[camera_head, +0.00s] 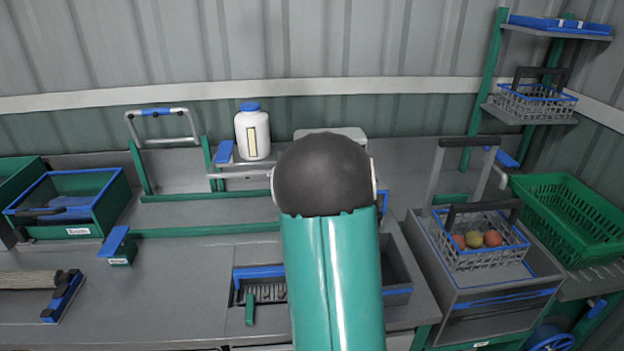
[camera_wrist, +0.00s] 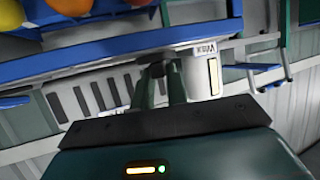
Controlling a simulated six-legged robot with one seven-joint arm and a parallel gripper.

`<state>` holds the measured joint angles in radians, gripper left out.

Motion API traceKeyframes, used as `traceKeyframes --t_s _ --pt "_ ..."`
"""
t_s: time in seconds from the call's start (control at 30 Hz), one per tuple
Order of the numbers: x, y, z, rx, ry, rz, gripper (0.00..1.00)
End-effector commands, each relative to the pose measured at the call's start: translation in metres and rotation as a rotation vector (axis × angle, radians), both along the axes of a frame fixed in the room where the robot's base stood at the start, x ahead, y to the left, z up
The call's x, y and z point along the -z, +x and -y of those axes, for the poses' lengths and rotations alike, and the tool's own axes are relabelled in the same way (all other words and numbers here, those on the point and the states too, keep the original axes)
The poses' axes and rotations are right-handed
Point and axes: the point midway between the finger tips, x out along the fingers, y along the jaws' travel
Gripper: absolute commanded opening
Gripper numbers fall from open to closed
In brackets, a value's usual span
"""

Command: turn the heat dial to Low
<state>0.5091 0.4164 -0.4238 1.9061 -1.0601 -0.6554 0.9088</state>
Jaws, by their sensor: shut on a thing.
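In the wrist view my gripper (camera_wrist: 164,84) has its two green fingers close together, shut on a small dark piece (camera_wrist: 157,69) at their tips. Little of this piece shows, and I cannot tell whether it is the heat dial. No dial markings or Low label can be read in either view. In the head view my arm fills the lower middle and hides my gripper and the bench behind it.
A white jar with a blue lid (camera_head: 252,132) stands at the back. A wire basket of round fruit (camera_head: 483,258) sits at the right beside a green crate (camera_head: 572,218). A blue-edged green bin (camera_head: 95,186) and a wooden-handled tool (camera_head: 30,280) are left.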

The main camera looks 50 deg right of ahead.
Motion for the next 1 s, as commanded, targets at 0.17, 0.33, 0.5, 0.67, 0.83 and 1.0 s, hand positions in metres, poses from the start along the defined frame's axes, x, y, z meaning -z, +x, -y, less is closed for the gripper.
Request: traceKeyframes --t_s 0.17,0.33,0.5,0.67,0.83,1.0 --pt "0.0012 -0.0015 0.0043 -0.139 0.001 -0.001 0.00" --pt "0.0020 -0.0014 0.0061 -0.303 0.001 -0.002 0.00" --pt "0.0022 -0.0007 0.0076 -0.453 0.002 -0.002 0.00" --pt "0.0027 -0.0002 0.0089 -0.569 0.002 -0.003 0.00" --pt "0.0024 0.0003 0.0096 -0.655 0.002 -0.002 0.00" --pt "0.0023 0.0008 0.0096 -0.706 0.002 -0.002 0.00"
